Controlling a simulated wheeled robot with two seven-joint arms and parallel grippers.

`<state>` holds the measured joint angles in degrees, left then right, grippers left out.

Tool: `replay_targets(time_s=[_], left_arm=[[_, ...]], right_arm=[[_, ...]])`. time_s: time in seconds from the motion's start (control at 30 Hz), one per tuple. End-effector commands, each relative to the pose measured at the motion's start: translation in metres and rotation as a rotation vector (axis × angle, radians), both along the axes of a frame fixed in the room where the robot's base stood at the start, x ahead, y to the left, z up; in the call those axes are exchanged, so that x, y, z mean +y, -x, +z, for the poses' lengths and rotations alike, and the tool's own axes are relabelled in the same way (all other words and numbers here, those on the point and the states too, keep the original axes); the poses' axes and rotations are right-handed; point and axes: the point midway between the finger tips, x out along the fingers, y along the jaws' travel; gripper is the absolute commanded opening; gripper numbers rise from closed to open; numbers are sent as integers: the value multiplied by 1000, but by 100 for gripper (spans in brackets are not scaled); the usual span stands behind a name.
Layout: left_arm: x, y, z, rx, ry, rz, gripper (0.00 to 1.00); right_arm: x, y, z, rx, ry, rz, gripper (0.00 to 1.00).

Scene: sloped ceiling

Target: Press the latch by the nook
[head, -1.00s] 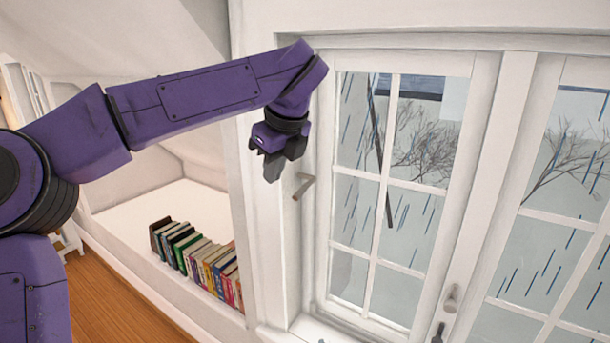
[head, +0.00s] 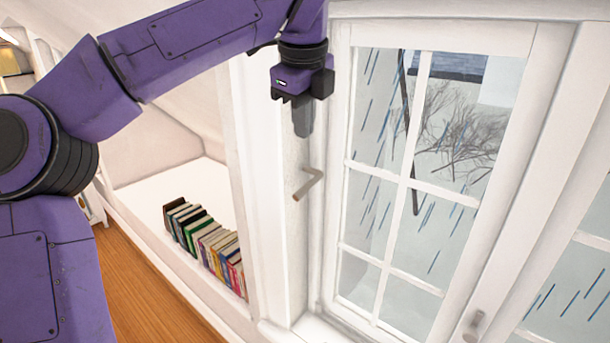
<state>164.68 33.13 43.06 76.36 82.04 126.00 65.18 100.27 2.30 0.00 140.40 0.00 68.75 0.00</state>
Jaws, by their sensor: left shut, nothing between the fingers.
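The latch (head: 309,184) is a small bent metal lever on the white window frame, between the nook and the window. My left gripper (head: 303,131) is shut and empty. It points down, with its fingertips above the latch and apart from it in the picture. The nook (head: 150,195) is a white recess to the left of the latch. My right gripper is not in view.
A row of several books (head: 207,245) stands in the nook. The paned window (head: 425,165) fills the right side, with another handle (head: 474,326) at lower right. Wooden floor (head: 145,290) shows at lower left.

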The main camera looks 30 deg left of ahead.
Motion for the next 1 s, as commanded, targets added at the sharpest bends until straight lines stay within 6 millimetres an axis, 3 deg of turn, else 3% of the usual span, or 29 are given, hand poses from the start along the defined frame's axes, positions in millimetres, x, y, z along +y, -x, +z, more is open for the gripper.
replay_targets(time_s=[0.6,0.77,1.0], left_arm=[[21,-31,-112,4,2,-1,0],[23,-34,-125,3,1,-1,0],[23,-35,-128,1,0,-1,0]], right_arm=[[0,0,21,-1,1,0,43],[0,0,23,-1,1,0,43],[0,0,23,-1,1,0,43]])
